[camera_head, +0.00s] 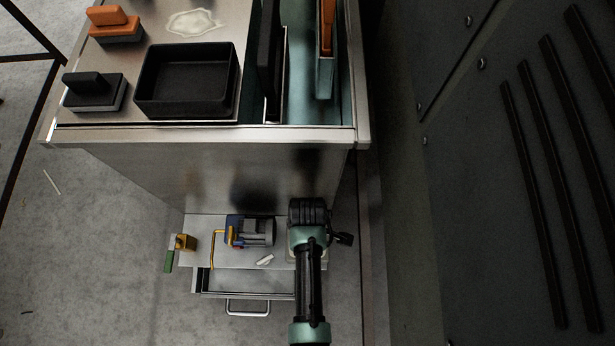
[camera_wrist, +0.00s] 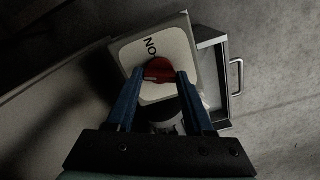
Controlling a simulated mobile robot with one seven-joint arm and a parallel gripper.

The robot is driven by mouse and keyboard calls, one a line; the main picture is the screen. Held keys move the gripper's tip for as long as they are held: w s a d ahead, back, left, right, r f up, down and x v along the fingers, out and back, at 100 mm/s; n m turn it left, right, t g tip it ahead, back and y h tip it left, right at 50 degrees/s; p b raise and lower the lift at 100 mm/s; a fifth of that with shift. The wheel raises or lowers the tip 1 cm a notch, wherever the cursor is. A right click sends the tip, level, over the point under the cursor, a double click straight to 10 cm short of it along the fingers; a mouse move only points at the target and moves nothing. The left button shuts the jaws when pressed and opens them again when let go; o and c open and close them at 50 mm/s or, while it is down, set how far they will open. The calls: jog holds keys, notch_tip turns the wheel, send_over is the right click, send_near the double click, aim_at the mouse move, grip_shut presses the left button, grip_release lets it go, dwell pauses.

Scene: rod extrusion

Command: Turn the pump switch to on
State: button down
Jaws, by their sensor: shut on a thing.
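The pump switch has a red knob (camera_wrist: 158,69) on a white plate (camera_wrist: 181,40). Black letters reading "ON" stand on the plate just above the knob in the wrist view. My gripper (camera_wrist: 162,76) is shut on the red knob, with one blue finger on each side of it. The fingers hide part of the knob, and I cannot tell which way it points. In the head view my arm and wrist cover the switch and the fingers.
A small pump (camera_head: 249,231) and a yellow-and-green part (camera_head: 181,247) sit left of my wrist on a low cabinet. Its drawer (camera_head: 245,284) stands partly open. A metal bench (camera_head: 215,165) with a black tray (camera_head: 187,78) rises behind. A dark wall panel (camera_head: 480,170) is at right.

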jog(key=m+p, duration=0.4)
jog(key=m, duration=0.2)
jog(key=shift+r+m, duration=0.15)
jog(key=shift+m, duration=0.15)
jog(key=m+p, duration=0.2)
jog(key=m, duration=0.4)
jog(key=shift+m, duration=0.3)
jog(key=shift+c, duration=1.4)
grip_release()
notch_tip(320, 180, up, 13)
jog(key=p, duration=0.7)
